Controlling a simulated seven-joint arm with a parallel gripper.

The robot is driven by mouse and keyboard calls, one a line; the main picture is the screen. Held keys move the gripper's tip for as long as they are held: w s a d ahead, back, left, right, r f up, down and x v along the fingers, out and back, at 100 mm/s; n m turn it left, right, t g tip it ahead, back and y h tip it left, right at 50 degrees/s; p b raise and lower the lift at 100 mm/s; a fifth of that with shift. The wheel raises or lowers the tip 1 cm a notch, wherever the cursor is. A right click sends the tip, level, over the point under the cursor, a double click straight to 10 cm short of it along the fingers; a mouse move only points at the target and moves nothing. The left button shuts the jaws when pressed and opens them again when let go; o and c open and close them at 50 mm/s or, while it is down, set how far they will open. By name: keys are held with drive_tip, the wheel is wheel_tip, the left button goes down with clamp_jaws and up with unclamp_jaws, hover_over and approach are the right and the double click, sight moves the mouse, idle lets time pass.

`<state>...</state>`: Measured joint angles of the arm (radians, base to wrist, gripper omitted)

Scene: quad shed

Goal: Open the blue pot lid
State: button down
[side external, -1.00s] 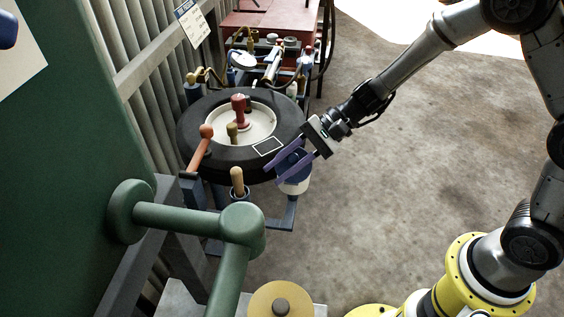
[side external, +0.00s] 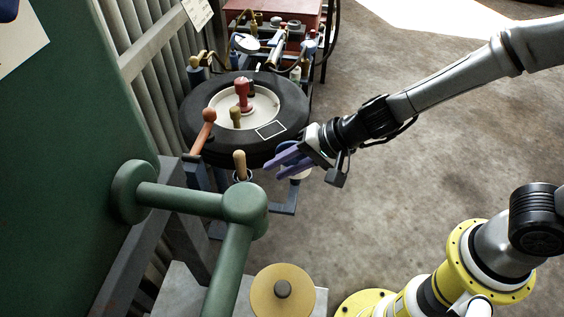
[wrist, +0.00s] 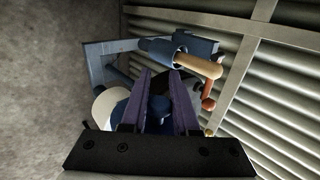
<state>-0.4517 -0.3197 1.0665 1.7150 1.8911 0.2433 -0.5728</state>
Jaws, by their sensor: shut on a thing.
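The white pot (side external: 303,174) sits on the blue frame's bracket beside the black tyre-like ring. It is mostly hidden behind my gripper in the side view. In the wrist view the white pot (wrist: 106,106) shows left of the fingers, and its blue lid (wrist: 157,116) shows between and behind them. My gripper (side external: 274,165) has purple fingers, now tilted nearly level at the pot's top. In the wrist view my gripper (wrist: 161,82) is shut on the blue lid. I cannot tell whether the lid is raised off the pot.
A wooden-handled holder (side external: 239,163) and a red-brown lever (side external: 204,130) stand close left of my gripper. The black ring (side external: 290,110) is just behind. A green pipe handle (side external: 190,200) is at front left.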

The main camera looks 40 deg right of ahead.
drive_tip(key=shift+f, duration=0.1)
idle(0.3)
drive_tip(key=c, duration=0.7)
unclamp_jaws()
drive_tip(key=shift+o, duration=0.2)
drive_tip(key=v, duration=1.3)
drive_tip(key=shift+s+r, duration=0.3)
drive_tip(key=shift+s, duration=0.05)
